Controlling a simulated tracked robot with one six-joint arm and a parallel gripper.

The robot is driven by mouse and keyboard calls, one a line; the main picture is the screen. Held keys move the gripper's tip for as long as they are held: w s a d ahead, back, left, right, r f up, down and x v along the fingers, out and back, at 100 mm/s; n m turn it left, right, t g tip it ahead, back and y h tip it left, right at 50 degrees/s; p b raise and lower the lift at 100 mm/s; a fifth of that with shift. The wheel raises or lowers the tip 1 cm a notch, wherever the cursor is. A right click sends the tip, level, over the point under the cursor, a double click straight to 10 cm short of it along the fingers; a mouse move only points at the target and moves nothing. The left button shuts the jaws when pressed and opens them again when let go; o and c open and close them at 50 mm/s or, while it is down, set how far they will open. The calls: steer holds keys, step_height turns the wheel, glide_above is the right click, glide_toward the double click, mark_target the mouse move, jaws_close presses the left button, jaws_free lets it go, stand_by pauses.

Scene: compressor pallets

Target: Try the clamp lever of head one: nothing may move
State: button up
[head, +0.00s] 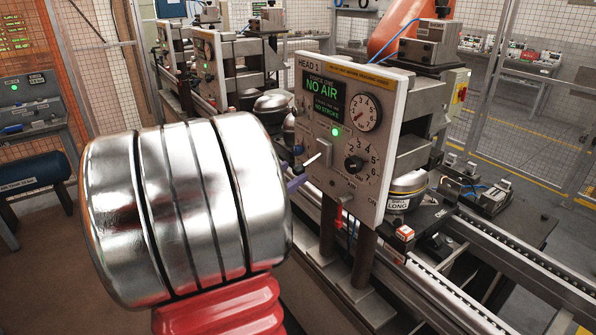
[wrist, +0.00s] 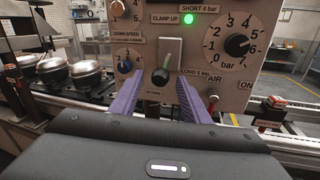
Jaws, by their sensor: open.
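The head one panel (head: 350,135) faces me with a lit display reading "NO AIR" and a smaller line that looks like "NO STROKE". The clamp lever (head: 318,157) sticks out at the panel's lower left. In the wrist view the lever (wrist: 161,76) ends in a dark knob in front of a pale slotted plate. A green lamp (wrist: 188,17) is lit beside the "CLAMP UP" label. My gripper (wrist: 158,88) is open, its purple fingers standing left and right of the lever with gaps on both sides. In the head view my arm hides most of the gripper.
A gauge (head: 364,112) and a dial (head: 353,164) sit right of the lever. A small air lever (wrist: 212,102) is close to my right finger. A conveyor rail (head: 500,262) runs at right.

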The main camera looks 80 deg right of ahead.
mark_target(294, 172)
steer(key=shift+x, duration=2.05)
steer(key=shift+c, duration=0.4)
jaws_close()
